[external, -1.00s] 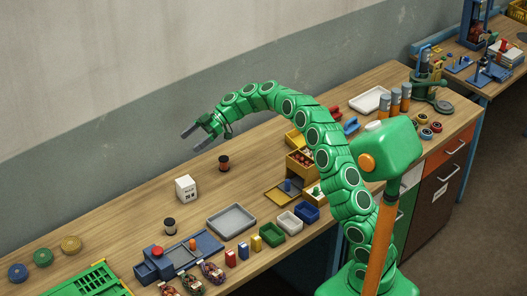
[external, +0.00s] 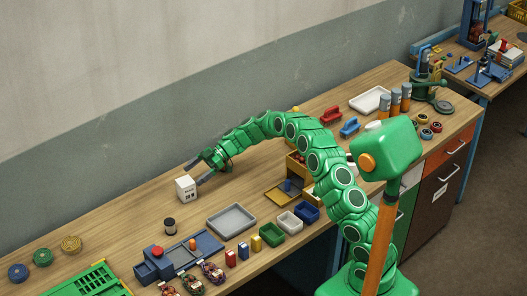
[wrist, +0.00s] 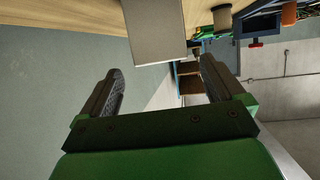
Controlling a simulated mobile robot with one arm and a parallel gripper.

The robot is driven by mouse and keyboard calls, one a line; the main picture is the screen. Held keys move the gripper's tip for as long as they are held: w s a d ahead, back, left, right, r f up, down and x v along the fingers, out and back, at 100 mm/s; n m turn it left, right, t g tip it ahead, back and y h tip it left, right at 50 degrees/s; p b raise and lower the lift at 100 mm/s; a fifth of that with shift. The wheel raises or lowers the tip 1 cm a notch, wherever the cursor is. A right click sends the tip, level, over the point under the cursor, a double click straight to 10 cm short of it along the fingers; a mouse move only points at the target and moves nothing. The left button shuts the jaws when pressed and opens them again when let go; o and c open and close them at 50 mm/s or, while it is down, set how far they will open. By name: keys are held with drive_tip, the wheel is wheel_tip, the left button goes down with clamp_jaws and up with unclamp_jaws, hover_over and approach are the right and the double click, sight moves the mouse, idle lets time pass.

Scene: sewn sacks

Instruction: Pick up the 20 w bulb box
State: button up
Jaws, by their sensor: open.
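A small white box (external: 186,189) with dark print, too small to read, stands upright on the wooden bench; it appears to be the bulb box. In the wrist view the pale box (wrist: 155,32) is ahead of the fingers, at the top of the picture, roughly in line with the gap between them. My gripper (external: 193,174) is open, close to the box on its upper right side. In the wrist view the gap of my gripper (wrist: 162,80) is empty. Contact between fingers and box cannot be told.
A dark spool (external: 170,225) stands on the bench in front of the box. A grey tray (external: 231,206), a blue fixture (external: 200,246) and small bins are toward the front edge. The wall is behind.

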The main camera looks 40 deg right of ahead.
sight(179, 190)
drive_tip(key=shift+a+f, duration=0.3)
drive_tip(key=shift+f, duration=0.2)
drive_tip(key=shift+x, duration=3.55)
drive_tip(key=shift+s+f, duration=0.1)
drive_tip(key=shift+f, duration=0.1)
drive_tip(key=shift+c, duration=0.2)
drive_tip(key=c, duration=1)
drive_tip(key=shift+c, duration=0.2)
